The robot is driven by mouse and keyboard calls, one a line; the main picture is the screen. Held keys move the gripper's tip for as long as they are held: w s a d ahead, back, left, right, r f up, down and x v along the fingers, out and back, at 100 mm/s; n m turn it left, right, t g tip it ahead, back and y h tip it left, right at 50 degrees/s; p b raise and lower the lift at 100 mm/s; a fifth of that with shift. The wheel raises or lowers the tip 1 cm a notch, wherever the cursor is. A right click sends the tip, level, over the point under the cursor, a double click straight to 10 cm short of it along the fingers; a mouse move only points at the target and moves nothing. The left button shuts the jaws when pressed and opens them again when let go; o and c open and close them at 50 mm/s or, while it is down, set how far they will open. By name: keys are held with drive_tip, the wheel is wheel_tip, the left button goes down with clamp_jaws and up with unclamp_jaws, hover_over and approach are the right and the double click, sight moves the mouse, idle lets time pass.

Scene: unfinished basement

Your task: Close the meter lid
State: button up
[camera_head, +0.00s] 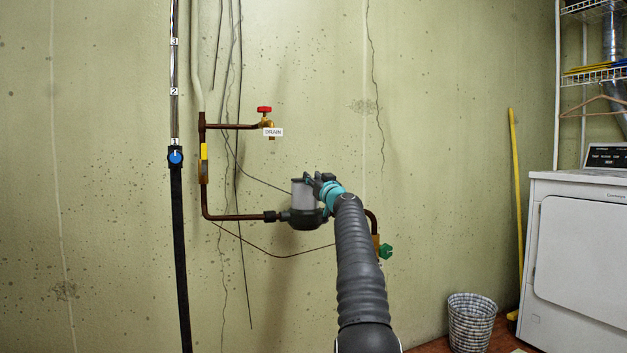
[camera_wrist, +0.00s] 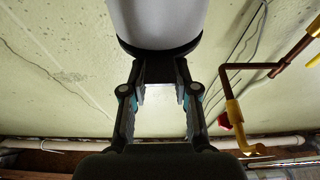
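The water meter (camera_head: 305,219) is a dark round body on the copper pipe along the wall. Its lid (camera_head: 303,194) appears as a light grey piece with a dark edge, standing up above the body. My gripper (camera_head: 314,181) is at the upper right of the lid, very close to it. In the wrist view the lid (camera_wrist: 158,22) fills the top middle, pale with a dark rim. There the fingers of my gripper (camera_wrist: 160,75) are apart, with a dark piece across their tips. Whether they press on it cannot be told. My arm hides the meter's right side.
A red-handled drain valve (camera_head: 265,117) sits above the meter, and a green-handled valve (camera_head: 385,251) is at its lower right. A black vertical strip (camera_head: 180,250) is at left. A wastebasket (camera_head: 471,321), yellow pole (camera_head: 516,190) and white dryer (camera_head: 580,250) stand at right.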

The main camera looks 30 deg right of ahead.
drive_tip(key=o, duration=0.3)
drive_tip(key=shift+r, duration=0.1)
drive_tip(key=shift+s, duration=0.15)
drive_tip(key=shift+v, duration=5.9)
